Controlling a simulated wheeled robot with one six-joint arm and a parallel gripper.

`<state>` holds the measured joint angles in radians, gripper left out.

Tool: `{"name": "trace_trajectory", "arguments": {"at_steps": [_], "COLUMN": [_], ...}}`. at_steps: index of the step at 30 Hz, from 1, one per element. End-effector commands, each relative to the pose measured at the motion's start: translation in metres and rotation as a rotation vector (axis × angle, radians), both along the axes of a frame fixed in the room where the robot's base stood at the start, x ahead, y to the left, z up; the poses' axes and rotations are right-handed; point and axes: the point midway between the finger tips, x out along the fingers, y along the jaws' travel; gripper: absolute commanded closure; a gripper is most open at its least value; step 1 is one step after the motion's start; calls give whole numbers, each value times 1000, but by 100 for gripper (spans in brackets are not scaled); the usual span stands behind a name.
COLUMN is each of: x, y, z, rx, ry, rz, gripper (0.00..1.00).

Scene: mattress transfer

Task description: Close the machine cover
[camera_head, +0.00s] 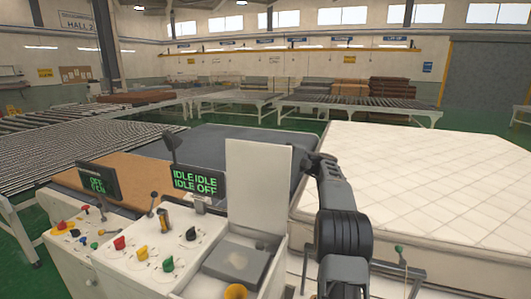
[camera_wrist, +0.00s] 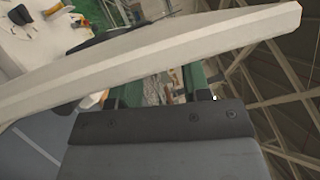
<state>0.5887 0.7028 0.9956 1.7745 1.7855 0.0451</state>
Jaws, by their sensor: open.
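The machine cover (camera_head: 258,190) is a pale flat panel standing open and nearly upright on the control console (camera_head: 150,240). In the wrist view the cover (camera_wrist: 150,58) is a pale slab crossing the picture at a slant. My gripper (camera_head: 308,160) is at the right side of the cover near its upper edge. Below the cover, the console has a grey recessed part (camera_head: 238,262) and a yellow round button (camera_head: 236,291).
Green-text screens (camera_head: 198,181) stand left of the cover, with levers and coloured knobs (camera_head: 142,253) on the console. A white quilted mattress (camera_head: 430,185) lies to the right. A dark conveyor bed (camera_head: 225,143) is behind, and roller tables (camera_head: 360,103) stand farther back.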

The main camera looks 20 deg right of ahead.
Motion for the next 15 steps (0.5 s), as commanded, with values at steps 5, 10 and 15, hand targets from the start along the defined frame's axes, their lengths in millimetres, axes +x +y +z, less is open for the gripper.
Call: {"name": "trace_trajectory", "arguments": {"at_steps": [5, 10, 15], "x": [6, 8, 8], "y": [15, 19, 19], "z": [4, 4, 4], "rx": [1, 0, 0], "ry": [1, 0, 0], "rz": [3, 2, 2], "gripper": [56, 56, 56]}}
